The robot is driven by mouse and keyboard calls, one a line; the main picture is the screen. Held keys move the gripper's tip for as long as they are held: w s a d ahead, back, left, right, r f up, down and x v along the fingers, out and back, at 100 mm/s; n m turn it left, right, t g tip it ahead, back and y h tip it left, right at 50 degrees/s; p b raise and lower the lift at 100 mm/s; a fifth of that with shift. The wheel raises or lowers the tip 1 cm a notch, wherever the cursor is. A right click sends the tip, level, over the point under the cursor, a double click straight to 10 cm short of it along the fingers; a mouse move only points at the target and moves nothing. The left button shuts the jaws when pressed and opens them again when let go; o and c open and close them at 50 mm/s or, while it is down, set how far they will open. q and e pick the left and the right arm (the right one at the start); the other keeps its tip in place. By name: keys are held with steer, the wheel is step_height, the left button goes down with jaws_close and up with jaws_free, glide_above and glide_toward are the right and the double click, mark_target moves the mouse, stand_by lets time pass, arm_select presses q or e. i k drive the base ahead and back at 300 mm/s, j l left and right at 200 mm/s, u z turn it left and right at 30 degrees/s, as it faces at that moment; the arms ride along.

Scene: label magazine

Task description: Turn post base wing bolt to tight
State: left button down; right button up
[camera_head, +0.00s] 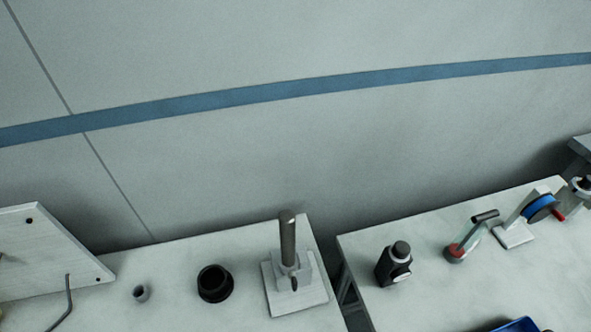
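A grey metal post (288,240) stands upright in a light block-shaped post base (310,296) at the right end of the left table. A small wing bolt (294,283) appears on the front of the base. It is too small to tell how tight it is. Neither of my grippers is in view.
A black ring-like cup (215,284) and a small grey cylinder (141,293) stand left of the base. A tilted white panel (50,250) is at far left. Across a gap, the right table (440,260) holds a black device (393,265), a tape dispenser (516,232) and a blue bin (518,325).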

mark_target(292, 276)
steer(key=i+l+u, duration=0.1)
steer(key=l+u, duration=0.2)
steer(key=u, duration=0.15)
steer(key=l+u, duration=0.35)
steer(key=u, duration=0.15)
steer(key=l+u, duration=0.7)
steer(key=u, duration=0.25)
steer(key=k+l+u, duration=0.15)
steer(key=l+u, duration=0.15)
steer(key=u, duration=0.15)
steer(key=k+l+u, duration=0.15)
steer(key=l+u, duration=0.15)
steer(key=u, duration=0.2)
